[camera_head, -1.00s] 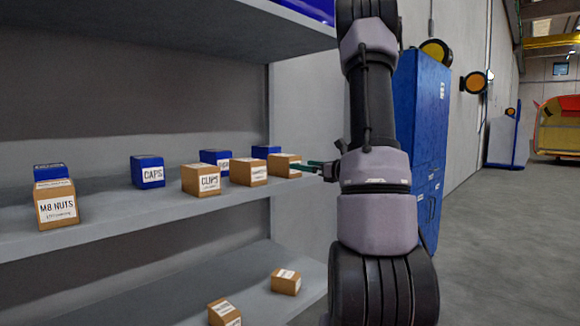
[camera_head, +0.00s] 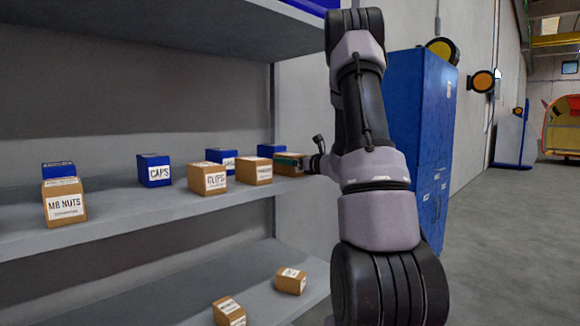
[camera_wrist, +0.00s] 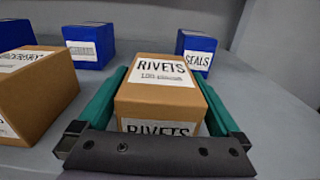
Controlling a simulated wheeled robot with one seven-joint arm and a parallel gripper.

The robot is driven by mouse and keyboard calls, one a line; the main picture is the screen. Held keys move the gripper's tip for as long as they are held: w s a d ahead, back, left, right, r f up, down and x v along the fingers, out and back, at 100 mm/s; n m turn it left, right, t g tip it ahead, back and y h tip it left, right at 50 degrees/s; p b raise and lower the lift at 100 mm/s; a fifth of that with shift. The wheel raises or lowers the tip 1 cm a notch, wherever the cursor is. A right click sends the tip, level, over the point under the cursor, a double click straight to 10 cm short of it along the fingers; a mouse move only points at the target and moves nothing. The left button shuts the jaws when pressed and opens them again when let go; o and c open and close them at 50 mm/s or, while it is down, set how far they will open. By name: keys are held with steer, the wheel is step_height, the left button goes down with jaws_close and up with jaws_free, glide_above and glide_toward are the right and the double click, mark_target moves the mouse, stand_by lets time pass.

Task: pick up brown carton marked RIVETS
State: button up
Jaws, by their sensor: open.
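The brown carton marked RIVETS (camera_wrist: 162,92) stands on the shelf between the two green fingers of my gripper (camera_wrist: 160,100) in the wrist view. The fingers are open, one along each side of the carton. The lower part of its front is hidden behind the gripper's dark palm bar. In the head view the carton (camera_head: 287,169) is at the right end of the middle shelf's row, partly covered by my gripper (camera_head: 290,160).
A brown carton (camera_wrist: 40,92) stands close left of my gripper. A blue SEALS box (camera_wrist: 196,52) and another blue box (camera_wrist: 88,45) stand behind. The shelf (camera_head: 130,222) also bears CLIPS (camera_head: 207,179), CAPS (camera_head: 154,170) and M8 NUTS (camera_head: 64,203). A blue cabinet (camera_head: 420,130) stands right.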

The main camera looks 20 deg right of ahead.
steer(key=c, duration=1.5)
